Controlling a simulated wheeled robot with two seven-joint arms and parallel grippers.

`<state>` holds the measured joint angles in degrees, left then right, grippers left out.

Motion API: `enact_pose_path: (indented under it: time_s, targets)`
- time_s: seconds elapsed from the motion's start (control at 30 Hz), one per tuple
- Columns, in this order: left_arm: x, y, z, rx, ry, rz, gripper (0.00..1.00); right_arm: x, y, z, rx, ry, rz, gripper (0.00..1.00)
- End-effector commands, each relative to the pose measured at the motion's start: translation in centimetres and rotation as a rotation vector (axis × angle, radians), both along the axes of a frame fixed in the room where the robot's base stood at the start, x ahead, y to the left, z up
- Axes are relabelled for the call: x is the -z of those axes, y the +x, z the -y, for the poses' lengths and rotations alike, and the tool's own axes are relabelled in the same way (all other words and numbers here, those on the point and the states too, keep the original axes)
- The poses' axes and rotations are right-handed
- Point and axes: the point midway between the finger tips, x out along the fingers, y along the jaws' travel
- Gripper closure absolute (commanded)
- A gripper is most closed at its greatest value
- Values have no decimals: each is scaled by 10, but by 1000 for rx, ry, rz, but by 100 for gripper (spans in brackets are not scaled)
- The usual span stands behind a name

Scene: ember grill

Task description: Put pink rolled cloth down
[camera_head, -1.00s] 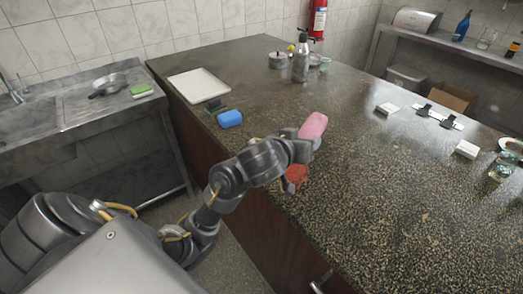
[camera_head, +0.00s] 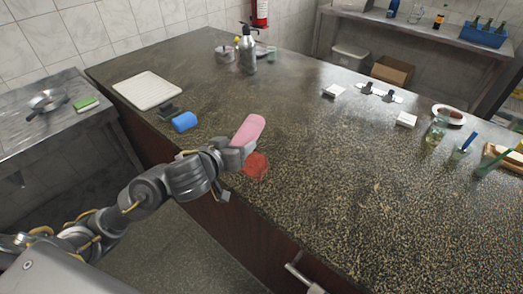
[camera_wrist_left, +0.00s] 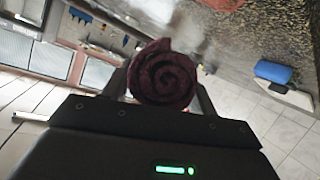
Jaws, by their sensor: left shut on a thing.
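My left gripper (camera_head: 240,150) is shut on the pink rolled cloth (camera_head: 249,128), which sticks up tilted from the fingers near the front left edge of the dark speckled counter (camera_head: 350,180). In the left wrist view the cloth's spiral end (camera_wrist_left: 162,75) shows dark between the fingers. I cannot tell whether the cloth touches the counter. A red item (camera_head: 256,166) lies just right of the gripper, partly hidden; its shape is unclear. My right gripper is not in view.
A blue roll (camera_head: 184,121) lies left of the gripper, beside a small dark object (camera_head: 168,108) and a white tray (camera_head: 147,90). A metal bottle (camera_head: 247,55) stands at the back. The middle of the counter is clear. Glasses and a plate (camera_head: 449,116) stand at the right.

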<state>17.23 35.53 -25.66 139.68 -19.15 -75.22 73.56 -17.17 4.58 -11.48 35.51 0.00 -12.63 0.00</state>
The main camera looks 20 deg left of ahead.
Motion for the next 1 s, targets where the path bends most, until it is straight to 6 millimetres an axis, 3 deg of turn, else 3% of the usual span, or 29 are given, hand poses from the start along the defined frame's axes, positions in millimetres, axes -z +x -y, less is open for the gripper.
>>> enact_pose_path:
  time_s: [0.27, 0.6, 0.87, 1.0]
  targets:
    - [-4, -31, 2, 111, -3, -6, 66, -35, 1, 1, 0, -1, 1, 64]
    - [-8, -88, 13, 314, 0, -3, 66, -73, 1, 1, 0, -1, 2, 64]
    - [-4, -96, 16, 349, 1, 3, 66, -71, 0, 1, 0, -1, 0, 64]
    - [5, -86, 22, 351, 0, 6, 66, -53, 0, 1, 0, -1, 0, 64]
